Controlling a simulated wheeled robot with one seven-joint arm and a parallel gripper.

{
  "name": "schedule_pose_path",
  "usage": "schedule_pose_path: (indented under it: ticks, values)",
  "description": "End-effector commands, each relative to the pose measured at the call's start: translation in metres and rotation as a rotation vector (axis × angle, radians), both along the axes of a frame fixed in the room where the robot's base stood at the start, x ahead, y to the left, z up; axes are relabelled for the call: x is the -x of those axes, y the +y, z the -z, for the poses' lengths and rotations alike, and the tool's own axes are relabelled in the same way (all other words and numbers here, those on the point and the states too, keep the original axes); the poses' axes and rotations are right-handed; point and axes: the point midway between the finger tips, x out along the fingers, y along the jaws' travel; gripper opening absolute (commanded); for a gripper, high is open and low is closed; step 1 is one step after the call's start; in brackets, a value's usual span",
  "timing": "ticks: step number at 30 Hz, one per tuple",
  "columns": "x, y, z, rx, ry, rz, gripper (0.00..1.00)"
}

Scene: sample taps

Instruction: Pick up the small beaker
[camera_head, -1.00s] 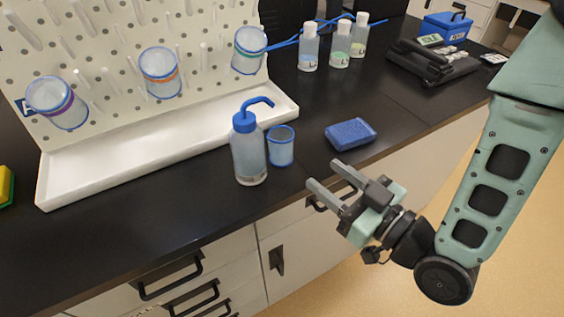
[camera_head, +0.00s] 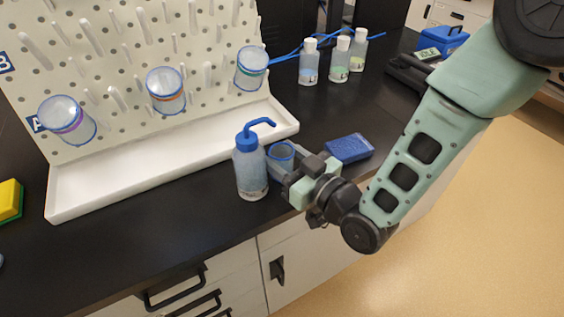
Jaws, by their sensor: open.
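The small beaker (camera_head: 281,152), clear with a blue rim, stands on the black bench right beside the wash bottle (camera_head: 250,165). My gripper (camera_head: 284,164) is open and low over the bench at the beaker, with its fingers pointing toward it. The gripper hides the beaker's lower part. The fingers seem to lie on either side of the beaker, but I cannot tell whether they touch it.
The wash bottle with a blue spout stands close at the left. A blue sponge (camera_head: 349,148) lies to the right. A white pegboard (camera_head: 120,50) with a tray (camera_head: 150,170) and three hanging beakers is behind. Several small bottles (camera_head: 340,60) stand at the back right.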

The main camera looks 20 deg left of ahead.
Motion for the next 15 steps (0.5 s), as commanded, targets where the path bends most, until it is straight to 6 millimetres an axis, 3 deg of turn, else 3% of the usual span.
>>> schedule_pose_path:
  ticks: [7, 10, 15]
  values:
    - [-0.0012, 0.0020, 0.0008, 0.001, 0.000, 0.000, 0.47]
    - [-0.0011, 0.0019, 0.0006, 0.001, 0.000, 0.000, 0.22]
    - [-0.0011, 0.0019, 0.0003, 0.000, 0.000, 0.000, 0.19]
